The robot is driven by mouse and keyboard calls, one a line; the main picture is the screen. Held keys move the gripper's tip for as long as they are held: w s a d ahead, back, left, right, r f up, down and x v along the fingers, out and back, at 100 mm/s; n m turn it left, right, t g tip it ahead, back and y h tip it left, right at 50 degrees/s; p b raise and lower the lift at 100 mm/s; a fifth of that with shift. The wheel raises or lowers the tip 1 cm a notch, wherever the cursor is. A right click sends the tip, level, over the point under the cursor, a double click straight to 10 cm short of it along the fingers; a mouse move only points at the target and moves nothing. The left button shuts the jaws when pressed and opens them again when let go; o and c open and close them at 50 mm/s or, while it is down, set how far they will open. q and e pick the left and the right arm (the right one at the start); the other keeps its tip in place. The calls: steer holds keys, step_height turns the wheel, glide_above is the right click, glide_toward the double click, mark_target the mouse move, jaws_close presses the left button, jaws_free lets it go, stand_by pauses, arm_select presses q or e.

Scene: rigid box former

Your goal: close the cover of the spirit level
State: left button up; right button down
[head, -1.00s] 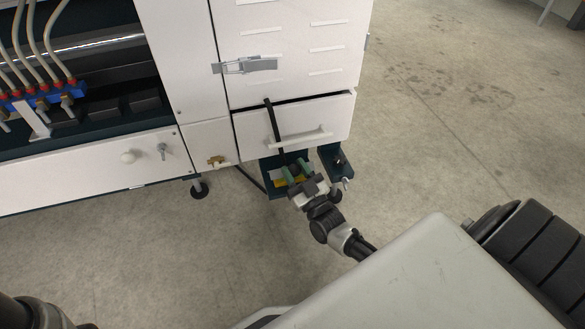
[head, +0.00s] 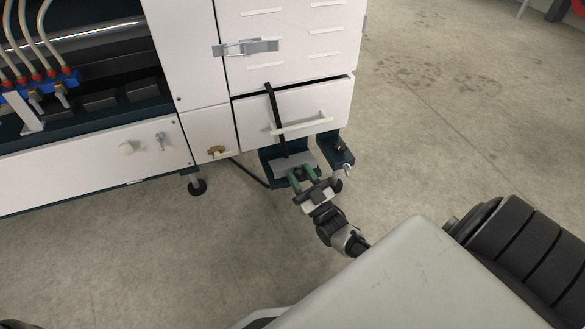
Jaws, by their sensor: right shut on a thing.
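The spirit level's cover (head: 282,168) is a grey plate low at the machine's corner, in the dark blue bracket (head: 268,156) under the white drawer-like panel. It appears to lie nearly flat over the place of the spirit level, whose yellow does not show. My right gripper (head: 304,173), with green fingers, is shut on the cover at its near right edge. The fingers hide part of that edge, and I cannot tell whether the cover is fully down. My left gripper is out of view.
The white panel with a handle (head: 301,127) hangs just above, with a black strap (head: 276,118) down its front. A dark blue foot bracket (head: 336,150) stands close to the right of my gripper. The concrete floor in front is clear.

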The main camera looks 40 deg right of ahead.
steer(key=shift+a+f+n+t+y+b, duration=0.25)
steer(key=shift+f+t+y+b, duration=0.2)
steer(key=shift+f+b, duration=0.4)
